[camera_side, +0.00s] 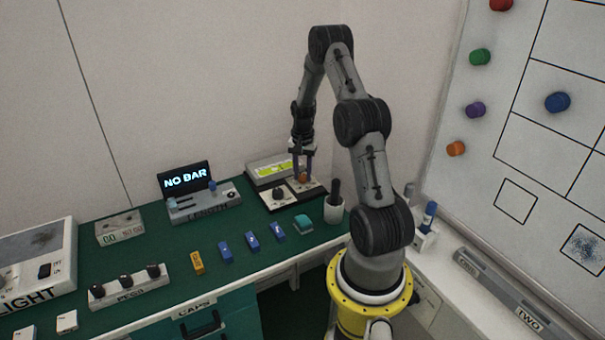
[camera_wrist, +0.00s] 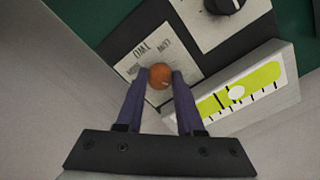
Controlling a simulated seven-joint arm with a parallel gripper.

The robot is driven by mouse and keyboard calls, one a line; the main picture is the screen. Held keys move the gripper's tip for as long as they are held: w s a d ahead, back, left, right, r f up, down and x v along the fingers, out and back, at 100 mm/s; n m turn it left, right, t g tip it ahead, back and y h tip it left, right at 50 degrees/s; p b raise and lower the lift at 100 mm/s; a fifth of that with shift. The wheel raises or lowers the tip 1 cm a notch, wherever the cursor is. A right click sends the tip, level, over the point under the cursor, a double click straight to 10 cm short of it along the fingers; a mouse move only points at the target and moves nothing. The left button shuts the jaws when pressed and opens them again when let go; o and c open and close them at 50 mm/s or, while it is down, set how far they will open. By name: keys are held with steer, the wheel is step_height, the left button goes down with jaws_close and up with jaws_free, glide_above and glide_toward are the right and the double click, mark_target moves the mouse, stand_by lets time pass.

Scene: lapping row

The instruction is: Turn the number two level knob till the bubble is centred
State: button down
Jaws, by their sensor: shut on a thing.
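The number two knob is an orange knob (camera_wrist: 160,76) on a pale plate (camera_wrist: 133,66) marked TWO, with LOW beside it. It also shows in the side view (camera_side: 303,179). My gripper (camera_wrist: 159,78) is shut on the orange knob, one purple finger on each side; it also shows in the side view (camera_side: 302,175). The level (camera_wrist: 262,115) is a white box with a yellow-green window. Its white bubble (camera_wrist: 237,92) lies near the window's middle, just right of dark upright lines. In the side view the level (camera_side: 265,167) stands behind the knobs; its bubble is too small to read there.
A second plate with a black knob (camera_side: 278,193) sits left of the orange one; it shows in the wrist view (camera_wrist: 226,4). A grey cup (camera_side: 334,211) stands to the right. A NO BAR display (camera_side: 185,179), blue blocks (camera_side: 252,239) and a teal block (camera_side: 303,224) share the green bench.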

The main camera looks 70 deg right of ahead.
mark_target(303, 176)
steer(key=n, duration=0.9)
stand_by(0.5)
steer(key=c, duration=0.5)
jaws_free()
steer(key=shift+r, duration=0.1)
step_height(303, 176, up, 14)
steer(key=shift+f, duration=0.15)
stand_by(0.4)
